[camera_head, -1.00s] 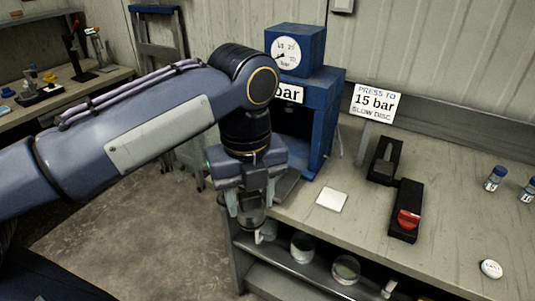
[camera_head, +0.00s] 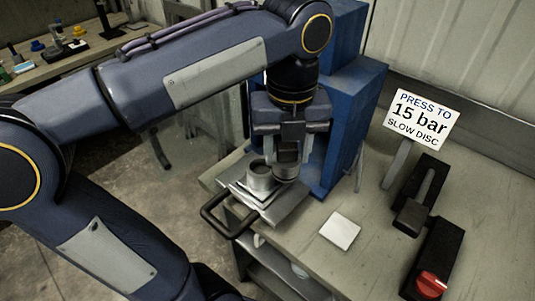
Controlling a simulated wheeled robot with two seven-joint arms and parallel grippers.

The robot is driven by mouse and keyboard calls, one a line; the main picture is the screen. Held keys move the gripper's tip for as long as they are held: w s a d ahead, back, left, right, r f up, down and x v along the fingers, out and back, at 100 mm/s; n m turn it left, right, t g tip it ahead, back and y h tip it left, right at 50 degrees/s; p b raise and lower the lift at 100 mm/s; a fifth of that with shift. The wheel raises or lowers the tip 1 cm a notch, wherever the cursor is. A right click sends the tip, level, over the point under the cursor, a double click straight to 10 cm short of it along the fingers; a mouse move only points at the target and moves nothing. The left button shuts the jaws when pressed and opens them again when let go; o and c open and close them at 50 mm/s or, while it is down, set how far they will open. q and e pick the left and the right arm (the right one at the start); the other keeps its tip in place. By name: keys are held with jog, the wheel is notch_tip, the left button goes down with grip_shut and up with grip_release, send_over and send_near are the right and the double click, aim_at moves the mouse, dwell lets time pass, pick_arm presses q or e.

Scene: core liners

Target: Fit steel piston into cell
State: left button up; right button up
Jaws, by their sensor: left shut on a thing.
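My left gripper (camera_head: 288,155) is shut on a grey metal cylinder, the steel piston (camera_head: 287,172), of which only the lower part shows below the fingers. It hangs upright close to the right of the cell (camera_head: 260,180), a short open-topped metal cylinder. In this view the piston stands beside the cell, not over its mouth; I cannot tell whether they touch. The cell stands on the metal tray (camera_head: 285,212) at the front of the blue press (camera_head: 350,125). My arm hides much of the press. My right gripper is not in view.
The tray's dark handle (camera_head: 216,217) juts out to the left. A white square pad (camera_head: 340,231) lies on the workbench. A sign (camera_head: 421,119) reading 15 bar stands right of the press, near a black device with a red knob (camera_head: 431,285). Open floor lies left.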

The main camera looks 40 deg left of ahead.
pick_arm(q)
jog(key=w+a+f, duration=0.2)
jog(key=a+f, duration=0.1)
jog(key=w+a+f, duration=0.2)
jog(key=a+f, duration=0.2)
jog(key=w+a+f, duration=0.1)
jog(key=a+f, duration=0.2)
jog(key=f, duration=0.1)
jog(key=shift+w+a, duration=0.2)
jog(key=shift+w, duration=0.2)
jog(key=shift+f, duration=0.5)
jog(key=shift+f, duration=0.2)
jog(key=o, duration=1.3)
